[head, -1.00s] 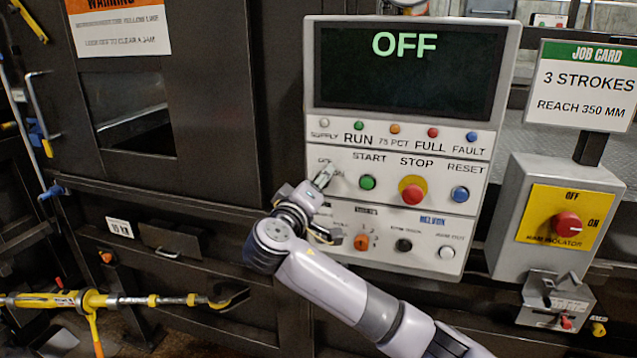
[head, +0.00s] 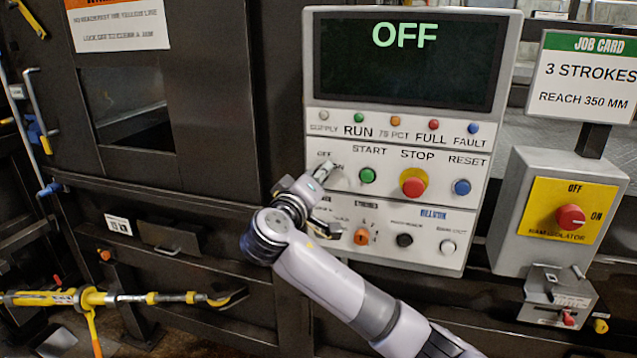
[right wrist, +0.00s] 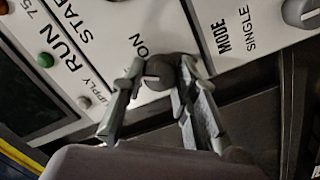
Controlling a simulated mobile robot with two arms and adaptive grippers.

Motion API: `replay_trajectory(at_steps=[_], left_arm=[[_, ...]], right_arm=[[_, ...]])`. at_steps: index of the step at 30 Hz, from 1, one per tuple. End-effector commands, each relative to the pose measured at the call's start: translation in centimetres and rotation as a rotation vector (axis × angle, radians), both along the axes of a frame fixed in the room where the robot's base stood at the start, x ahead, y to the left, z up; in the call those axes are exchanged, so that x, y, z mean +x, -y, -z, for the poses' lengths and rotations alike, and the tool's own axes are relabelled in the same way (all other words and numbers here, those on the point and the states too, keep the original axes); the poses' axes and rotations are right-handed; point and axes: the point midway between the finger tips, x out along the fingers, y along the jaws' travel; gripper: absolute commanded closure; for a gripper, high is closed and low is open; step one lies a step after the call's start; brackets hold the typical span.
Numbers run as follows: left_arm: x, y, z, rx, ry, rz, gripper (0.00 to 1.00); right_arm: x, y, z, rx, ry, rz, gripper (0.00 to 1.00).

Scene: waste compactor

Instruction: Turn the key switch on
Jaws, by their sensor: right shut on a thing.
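The grey round key switch (right wrist: 160,72) sits on the panel beside its ON label in the right wrist view. In the head view it lies left of the green START button (head: 367,175), mostly hidden by my right gripper (head: 328,170). In the right wrist view the two fingers of my right gripper (right wrist: 162,68) stand on either side of the switch, shut on it. The exact angle of the switch is hard to tell. The display (head: 408,60) reads OFF. My left gripper is not in view.
A red STOP button (head: 413,183) and a blue RESET button (head: 462,187) are right of START. An orange selector (head: 361,237) is below the gripper. A main isolator (head: 570,217) with a red knob is at right. A yellow-handled tool (head: 90,298) is at lower left.

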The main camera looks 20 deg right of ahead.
Motion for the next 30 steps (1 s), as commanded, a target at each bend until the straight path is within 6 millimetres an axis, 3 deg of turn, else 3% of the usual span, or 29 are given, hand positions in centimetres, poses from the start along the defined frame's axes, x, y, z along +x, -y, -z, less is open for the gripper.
replay_trajectory(at_steps=[1,6,15,30], left_arm=[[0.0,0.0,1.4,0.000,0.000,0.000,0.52],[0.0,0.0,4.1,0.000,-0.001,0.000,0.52],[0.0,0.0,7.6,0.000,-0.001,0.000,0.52],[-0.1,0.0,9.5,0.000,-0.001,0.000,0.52]], right_arm=[[0.0,-0.1,0.7,0.026,0.017,-0.002,1.00],[0.0,-0.1,0.8,0.126,0.084,-0.002,1.00],[0.0,-0.1,0.5,0.301,0.202,-0.002,1.00],[0.0,0.0,0.0,0.430,0.289,0.000,1.00]])
